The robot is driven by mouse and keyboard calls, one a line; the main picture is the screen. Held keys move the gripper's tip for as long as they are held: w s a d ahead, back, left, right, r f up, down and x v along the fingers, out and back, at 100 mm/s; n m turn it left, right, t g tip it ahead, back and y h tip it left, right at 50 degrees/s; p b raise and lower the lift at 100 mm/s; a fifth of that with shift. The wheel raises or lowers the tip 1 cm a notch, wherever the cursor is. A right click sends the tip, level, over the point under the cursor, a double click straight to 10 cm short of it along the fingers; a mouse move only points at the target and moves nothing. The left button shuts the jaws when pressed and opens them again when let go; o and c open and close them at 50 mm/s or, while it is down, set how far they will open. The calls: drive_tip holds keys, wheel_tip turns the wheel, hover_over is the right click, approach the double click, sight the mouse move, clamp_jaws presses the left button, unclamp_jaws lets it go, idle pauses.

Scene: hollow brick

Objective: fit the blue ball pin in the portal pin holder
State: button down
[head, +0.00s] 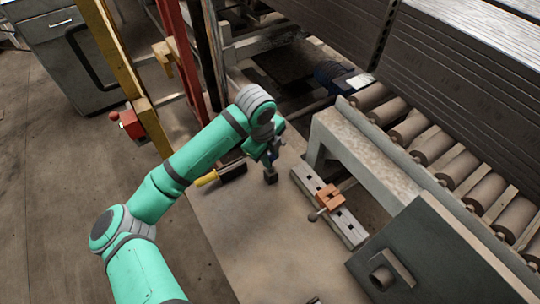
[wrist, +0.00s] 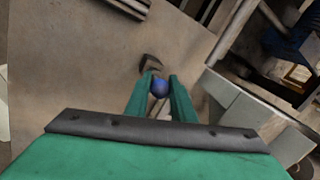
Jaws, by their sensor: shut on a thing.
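My gripper (wrist: 160,84) is shut on the blue ball pin, and its blue ball (wrist: 159,88) sits between the fingertips in the wrist view. A dark squared foot (wrist: 150,64) shows just beyond the ball. In the head view the dark foot (head: 270,178) hangs below my gripper (head: 271,158), over the tan surface; I cannot tell the gap beneath it. Right of it lies a grey bar (head: 350,230) with dark square openings and an orange block across its middle. It looks like the portal pin holder, but I cannot be sure. My gripper is left of the bar, apart from it.
A yellow-handled tool (head: 207,179) lies left of my gripper. A pale frame (head: 362,152) and a roller conveyor (head: 435,143) stand at the right. A dark grey box (head: 430,245) is at the lower right. The tan surface (head: 250,235) is mostly clear in front.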

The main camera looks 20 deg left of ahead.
drive_tip(key=shift+f, duration=1.15)
idle(0.4)
drive_tip(key=c, duration=1.4)
unclamp_jaws()
drive_tip(key=shift+c, duration=0.2)
wheel_tip(320, 180, up, 10)
drive_tip(key=s, duration=0.2)
drive_tip(key=shift+a+r, duration=0.25)
drive_tip(key=shift+a, duration=0.1)
